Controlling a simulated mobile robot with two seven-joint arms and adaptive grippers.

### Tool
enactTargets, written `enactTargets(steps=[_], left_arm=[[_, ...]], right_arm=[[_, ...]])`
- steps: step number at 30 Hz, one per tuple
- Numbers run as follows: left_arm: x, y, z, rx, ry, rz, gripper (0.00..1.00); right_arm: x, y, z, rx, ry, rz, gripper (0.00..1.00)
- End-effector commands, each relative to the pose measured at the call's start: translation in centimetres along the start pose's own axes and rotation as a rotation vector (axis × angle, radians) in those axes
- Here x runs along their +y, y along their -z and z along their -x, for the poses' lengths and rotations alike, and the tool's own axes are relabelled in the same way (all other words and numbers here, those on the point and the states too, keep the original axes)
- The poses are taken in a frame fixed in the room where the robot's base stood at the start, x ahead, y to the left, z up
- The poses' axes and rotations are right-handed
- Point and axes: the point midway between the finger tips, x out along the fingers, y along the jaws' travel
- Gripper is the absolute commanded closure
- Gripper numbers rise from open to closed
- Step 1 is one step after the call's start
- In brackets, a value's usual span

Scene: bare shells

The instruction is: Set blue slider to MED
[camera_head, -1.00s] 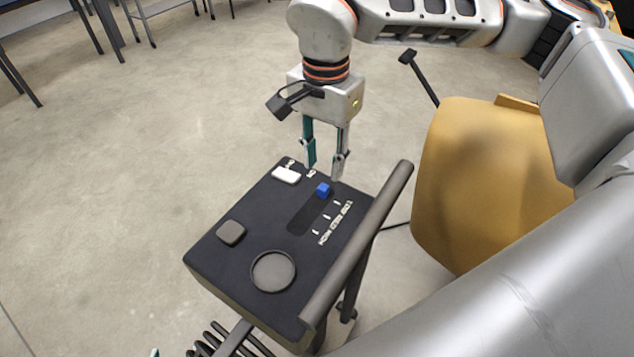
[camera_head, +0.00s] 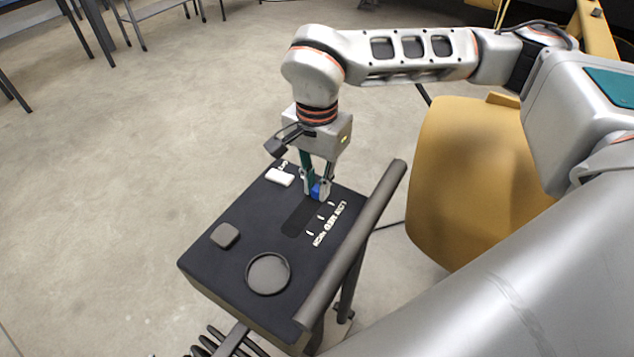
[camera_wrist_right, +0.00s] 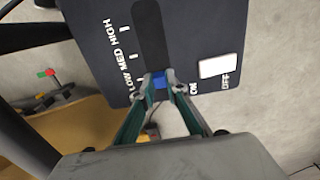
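The blue slider (camera_head: 316,191) is a small blue block at the end of a dark slot (camera_head: 299,218) on a black panel (camera_head: 215,262), beside the LOW mark. The LOW, MED and HIGH labels (camera_head: 329,224) run along the slot with white ticks. My right gripper (camera_head: 317,191) points down at the slider, with one finger on each side of it. In the right wrist view the blue slider (camera_wrist_right: 159,81) shows between the two fingertips (camera_wrist_right: 160,84), which look closed on it. My left gripper is not in view.
The panel also has a white ON/OFF switch (camera_head: 280,177), a grey square button (camera_head: 225,236) and a round dial (camera_head: 268,273). A dark handle bar (camera_head: 352,245) runs along its right side. A yellow shell (camera_head: 480,165) stands to the right. Open floor lies left.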

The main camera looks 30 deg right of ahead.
Motion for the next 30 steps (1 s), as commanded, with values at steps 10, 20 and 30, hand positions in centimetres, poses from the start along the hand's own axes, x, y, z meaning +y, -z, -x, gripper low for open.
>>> enactTargets(steps=[10, 20, 30], left_arm=[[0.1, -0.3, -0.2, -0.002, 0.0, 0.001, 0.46], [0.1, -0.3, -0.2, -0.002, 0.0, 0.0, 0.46], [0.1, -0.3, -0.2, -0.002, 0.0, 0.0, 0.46]], right_arm=[[-0.1, -3.4, 0.0, -0.001, 0.001, 0.006, 1.0], [0.0, -4.0, 0.1, 0.0, 0.001, 0.0, 1.0], [0.0, -4.0, 0.0, 0.0, 0.0, 0.0, 0.69]])
